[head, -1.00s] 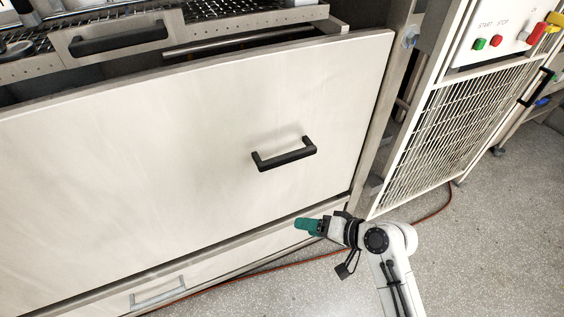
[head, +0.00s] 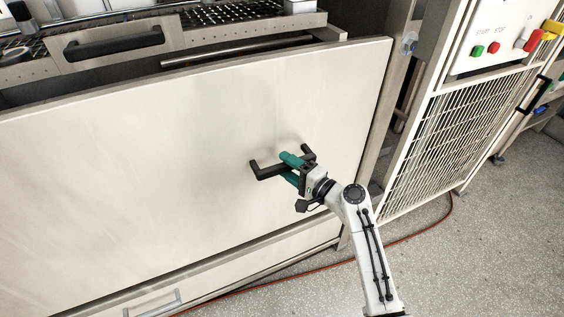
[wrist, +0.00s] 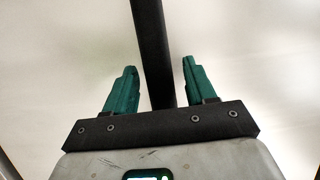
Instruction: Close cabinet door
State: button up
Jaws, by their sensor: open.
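The cabinet door (head: 180,150) is a large pale panel with a black bar handle (head: 268,172). Its top edge stands out from the machine frame, with a dark gap behind it. My gripper (head: 290,168) is at the right half of the handle, with one green finger above the bar and one below. In the wrist view, the handle bar (wrist: 150,45) runs between the two open green fingers (wrist: 157,82), and I see a space on both sides of it. The pale door surface fills the background there. Part of the handle is hidden by my gripper in the head view.
Above the door is a perforated metal rack (head: 235,14) and a drawer front with a black handle (head: 115,42). A lower panel with a grey handle (head: 155,303) is below. A grille cabinet (head: 440,135) stands to the right. A red cable (head: 410,236) lies on the open speckled floor.

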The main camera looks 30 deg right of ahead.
jog(key=shift+x, duration=1.25)
jog(key=shift+c, duration=0.3)
grip_shut()
